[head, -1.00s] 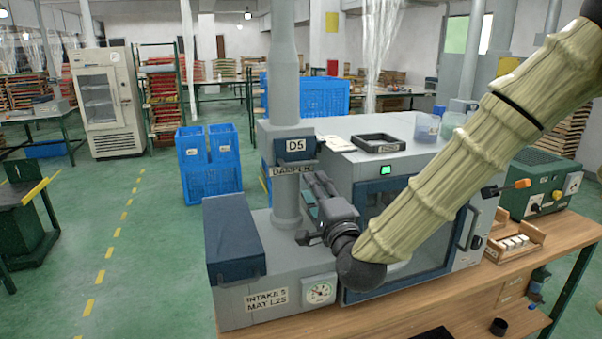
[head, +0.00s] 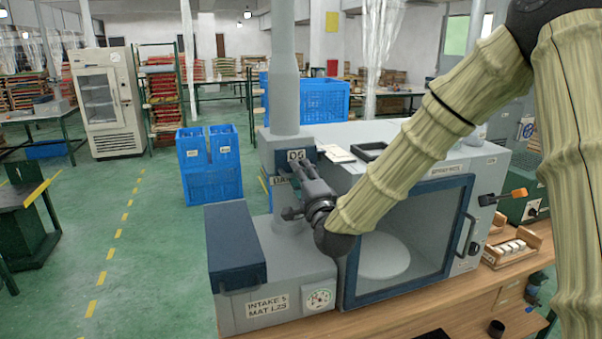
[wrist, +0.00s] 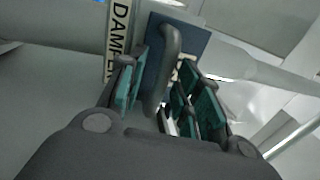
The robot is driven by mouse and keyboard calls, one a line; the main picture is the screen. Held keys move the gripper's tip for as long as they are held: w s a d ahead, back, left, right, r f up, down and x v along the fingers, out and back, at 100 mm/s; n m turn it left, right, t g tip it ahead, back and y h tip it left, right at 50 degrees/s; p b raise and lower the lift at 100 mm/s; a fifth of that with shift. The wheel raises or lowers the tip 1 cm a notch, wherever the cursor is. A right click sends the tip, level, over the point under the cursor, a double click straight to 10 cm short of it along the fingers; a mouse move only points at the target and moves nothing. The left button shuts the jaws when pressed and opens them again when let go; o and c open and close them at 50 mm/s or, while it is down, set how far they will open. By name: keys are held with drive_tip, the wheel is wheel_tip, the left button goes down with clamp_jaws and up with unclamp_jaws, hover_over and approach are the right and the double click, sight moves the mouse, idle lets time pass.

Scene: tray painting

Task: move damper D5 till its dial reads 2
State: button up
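Damper D5 is on the grey vertical duct (head: 285,95), marked by a blue plate with the D5 label (head: 296,155). A DAMPER label (wrist: 117,40) shows in the wrist view. The damper's grey handle (wrist: 168,65) stands between my gripper's green-padded fingers (wrist: 168,95). The fingers are apart, with a visible gap to the right of the handle. In the head view my gripper (head: 298,188) is at the duct, just below the D5 label, and hides the handle. The round dial (head: 319,298) is on the front of the grey intake box; its reading is too small to tell.
The grey cabinet with a blue-framed window (head: 410,245) stands right of the duct, under my arm. A dark blue lid (head: 235,245) tops the box at left. A wooden rack (head: 515,248) with white blocks sits on the bench at right. Blue crates (head: 212,185) stand behind.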

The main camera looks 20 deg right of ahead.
clamp_jaws()
